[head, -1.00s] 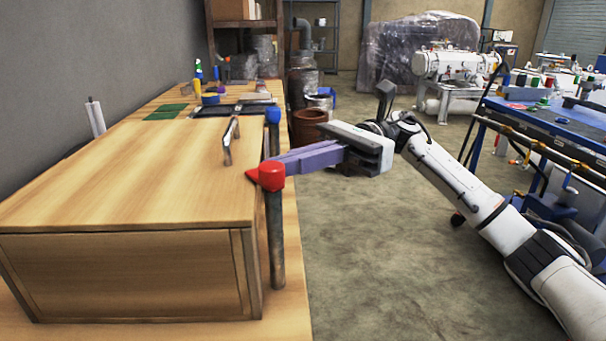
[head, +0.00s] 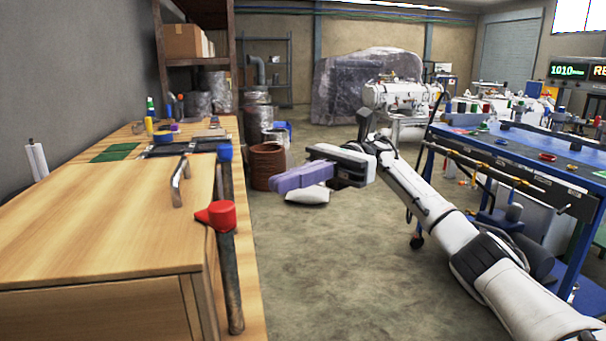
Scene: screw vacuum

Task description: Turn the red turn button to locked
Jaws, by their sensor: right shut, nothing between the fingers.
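The red turn button (head: 222,215) sits at the top of a dark upright pipe (head: 229,275) at the right edge of a wooden box (head: 100,225). Its pointed tip faces left, over the box top. My right gripper (head: 275,184) has purple fingers, shut and empty. It hangs to the right of the red button and beyond it, clear of it over the floor. My left gripper is not in view.
A blue cap (head: 224,152) tops a second pipe behind the red button. A metal handle (head: 180,181) stands on the box top. A blue workbench (head: 530,160) is at the right. Open floor lies between.

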